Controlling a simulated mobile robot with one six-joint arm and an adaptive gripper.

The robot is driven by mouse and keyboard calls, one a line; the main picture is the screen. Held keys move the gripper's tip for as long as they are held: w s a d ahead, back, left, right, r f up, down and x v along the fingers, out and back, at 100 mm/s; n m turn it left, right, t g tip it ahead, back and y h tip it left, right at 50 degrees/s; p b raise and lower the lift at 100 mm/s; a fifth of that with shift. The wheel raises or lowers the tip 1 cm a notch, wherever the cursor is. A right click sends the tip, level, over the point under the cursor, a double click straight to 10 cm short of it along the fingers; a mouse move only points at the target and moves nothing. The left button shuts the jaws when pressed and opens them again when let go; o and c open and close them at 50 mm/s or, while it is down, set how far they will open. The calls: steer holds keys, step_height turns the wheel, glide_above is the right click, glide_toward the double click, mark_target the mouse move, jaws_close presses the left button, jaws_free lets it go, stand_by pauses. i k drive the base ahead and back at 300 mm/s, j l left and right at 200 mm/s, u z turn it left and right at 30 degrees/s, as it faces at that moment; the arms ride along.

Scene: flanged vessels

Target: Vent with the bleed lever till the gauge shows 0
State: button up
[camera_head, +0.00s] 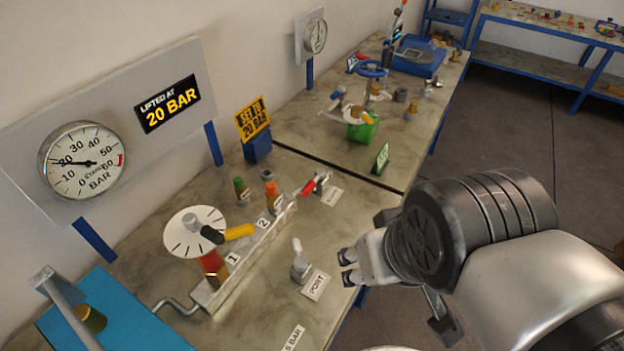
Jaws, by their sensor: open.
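The large round bar gauge (84,160) hangs on the grey wall panel at the left. Its needle points left, at about the 20 mark. A small red-handled lever (309,186) sits at the far end of the metal manifold, beside a small label I cannot read clearly; it looks like the bleed lever. My gripper (346,269) is open and empty, right of the manifold near the bench's front edge. Its fingers point left, toward the grey port fitting (299,265). It is apart from the red lever.
A display (167,104) reads "LIFTED AT 20 BAR". A yellow sign (252,120) reads "SET TO 20 BAR".

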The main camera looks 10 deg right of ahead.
mark_target(320, 173)
steer(key=i+l, duration=0.85)
steer(key=l, duration=0.15)
steer(key=l+z, duration=0.05)
